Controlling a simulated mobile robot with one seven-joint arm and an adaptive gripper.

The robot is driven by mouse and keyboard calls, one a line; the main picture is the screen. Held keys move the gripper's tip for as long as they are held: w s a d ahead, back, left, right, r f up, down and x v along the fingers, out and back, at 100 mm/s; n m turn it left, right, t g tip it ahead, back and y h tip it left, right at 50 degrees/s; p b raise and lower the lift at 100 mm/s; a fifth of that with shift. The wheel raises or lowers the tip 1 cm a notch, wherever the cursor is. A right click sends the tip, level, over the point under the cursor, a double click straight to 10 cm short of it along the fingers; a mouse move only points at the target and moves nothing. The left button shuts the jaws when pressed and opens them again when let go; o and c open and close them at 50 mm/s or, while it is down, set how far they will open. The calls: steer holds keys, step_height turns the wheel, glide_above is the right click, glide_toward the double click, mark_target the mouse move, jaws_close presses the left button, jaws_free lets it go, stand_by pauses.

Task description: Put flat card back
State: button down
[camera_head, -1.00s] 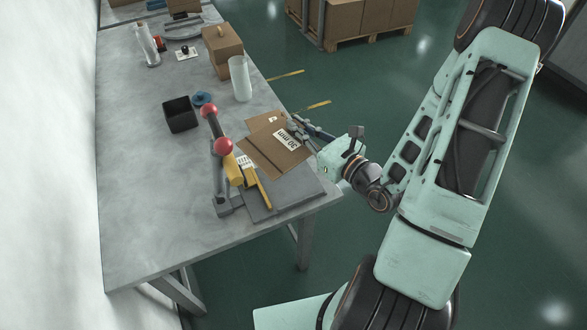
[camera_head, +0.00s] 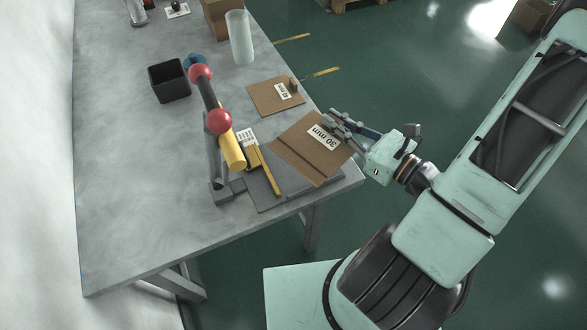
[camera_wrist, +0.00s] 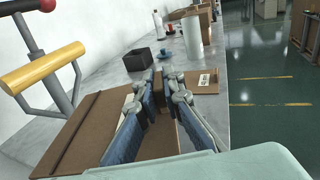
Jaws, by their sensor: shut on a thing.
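A brown flat card (camera_head: 308,148) with a white "30 mm" label is in my gripper (camera_head: 340,126). It is over the grey base plate of the lever tool near the table's right edge, tilted in the picture. In the wrist view the card (camera_wrist: 92,112) shows a dark crease, and my gripper (camera_wrist: 163,95) is shut on a small brown block on it. A second brown card (camera_head: 268,99), with a label and a brown block, lies flat behind it on the table. It also shows in the wrist view (camera_wrist: 205,92).
The lever tool with red balls (camera_head: 219,121) and a yellow handle (camera_head: 232,152) stands just left of the held card. A black bin (camera_head: 168,82), blue knob (camera_head: 194,62) and pale cylinder (camera_head: 239,38) are farther back. The table's left part (camera_head: 130,190) is clear.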

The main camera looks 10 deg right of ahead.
steer(key=shift+s+f+b, duration=0.2)
steer(key=shift+s+f, duration=0.05)
steer(key=shift+s, duration=0.35)
steer(key=shift+s+f+b, duration=0.15)
steer(key=shift+s+f, duration=0.1)
steer(key=shift+s, duration=0.3)
steer(key=shift+d+f, duration=0.1)
steer(key=shift+f, duration=0.05)
steer(key=w+b, duration=0.1)
steer(key=b, duration=0.1)
steer(key=w+f+b, duration=0.1)
steer(key=b, duration=0.1)
steer(key=shift+w+d+f+g+y, duration=0.1)
steer(key=shift+d+f+g+y, duration=0.15)
steer(key=shift+d+g+y, duration=0.05)
steer(key=b, duration=0.3)
steer(key=w+b, duration=0.1)
steer(key=b, duration=0.2)
steer(key=shift+w+d+f+b, duration=0.2)
steer(key=shift+w+f+b, duration=0.1)
steer(key=shift+b, duration=0.45)
